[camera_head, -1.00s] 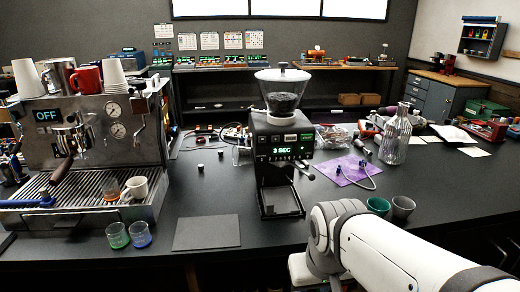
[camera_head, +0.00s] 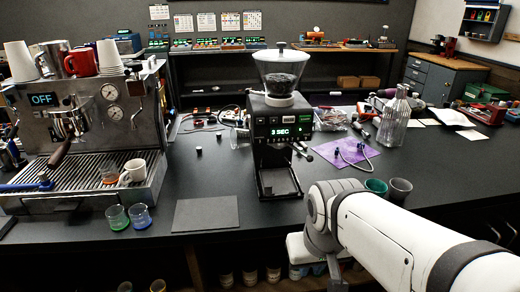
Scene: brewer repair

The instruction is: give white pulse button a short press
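A black coffee grinder (camera_head: 262,150) with a clear hopper of dark beans (camera_head: 281,82) stands on the dark table in the middle of the view. Its front panel has a lit display (camera_head: 281,132) reading "3 SEC". A row of small controls (camera_head: 283,142) sits just below the display. These are too small for me to tell which is the white pulse button. My white arm reaches in from the lower right, in front and to the right of the grinder. My gripper is not in view.
An espresso machine (camera_head: 88,124) showing "OFF" stands at left, with two small glasses (camera_head: 129,218) before it. A dark flat mat (camera_head: 206,214) lies left of the grinder. A purple cloth (camera_head: 343,152), glass bottle (camera_head: 393,122) and two cups (camera_head: 388,188) are at right.

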